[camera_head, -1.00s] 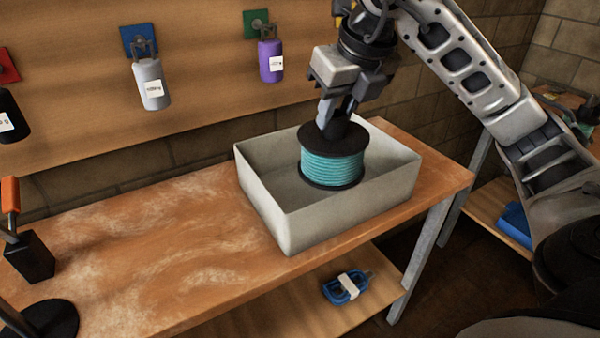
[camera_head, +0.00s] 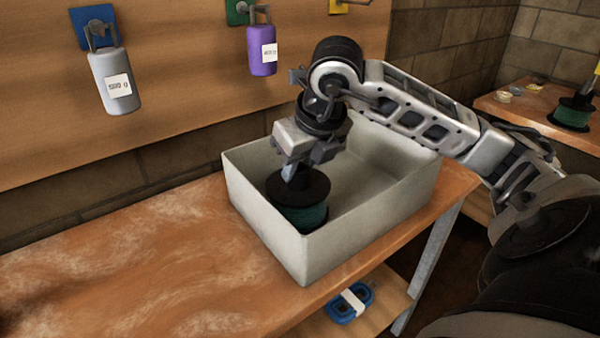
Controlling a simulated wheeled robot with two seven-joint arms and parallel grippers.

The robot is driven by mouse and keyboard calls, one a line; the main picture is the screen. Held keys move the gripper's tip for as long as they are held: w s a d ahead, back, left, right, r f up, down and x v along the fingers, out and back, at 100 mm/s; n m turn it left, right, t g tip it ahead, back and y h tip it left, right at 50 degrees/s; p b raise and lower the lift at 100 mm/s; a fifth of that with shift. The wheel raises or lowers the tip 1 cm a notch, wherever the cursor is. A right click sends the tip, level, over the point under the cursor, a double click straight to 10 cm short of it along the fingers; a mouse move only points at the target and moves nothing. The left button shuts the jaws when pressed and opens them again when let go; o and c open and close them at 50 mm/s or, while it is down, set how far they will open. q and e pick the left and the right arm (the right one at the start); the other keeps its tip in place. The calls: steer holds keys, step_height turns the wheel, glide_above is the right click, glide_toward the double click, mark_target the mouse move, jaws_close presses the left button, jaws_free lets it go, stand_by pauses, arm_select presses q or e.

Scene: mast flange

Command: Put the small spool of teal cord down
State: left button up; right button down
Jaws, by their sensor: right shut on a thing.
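The small spool of teal cord (camera_head: 302,217) has black flanges and stands roughly upright inside the pale grey bin (camera_head: 345,240), near its front left corner. The bin's front wall hides the spool's lower part, so I cannot tell whether it touches the bin floor. My right gripper (camera_head: 292,174) points down and is shut on the top of the spool. My left gripper is out of view.
The bin stands on a worn wooden bench (camera_head: 130,265), clear to the left. A grey weight (camera_head: 114,82) and a purple weight (camera_head: 262,50) hang on the board behind. A blue item (camera_head: 349,302) lies on the lower shelf. Another spool (camera_head: 572,113) stands on a far table.

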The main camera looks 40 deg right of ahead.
steer(key=shift+f, duration=0.65)
steer(key=shift+f, duration=0.1)
steer(key=c, duration=1.1)
jaws_free()
steer(key=p+v, duration=0.1)
steer(key=v, duration=1.1)
steer(key=shift+p, duration=0.35)
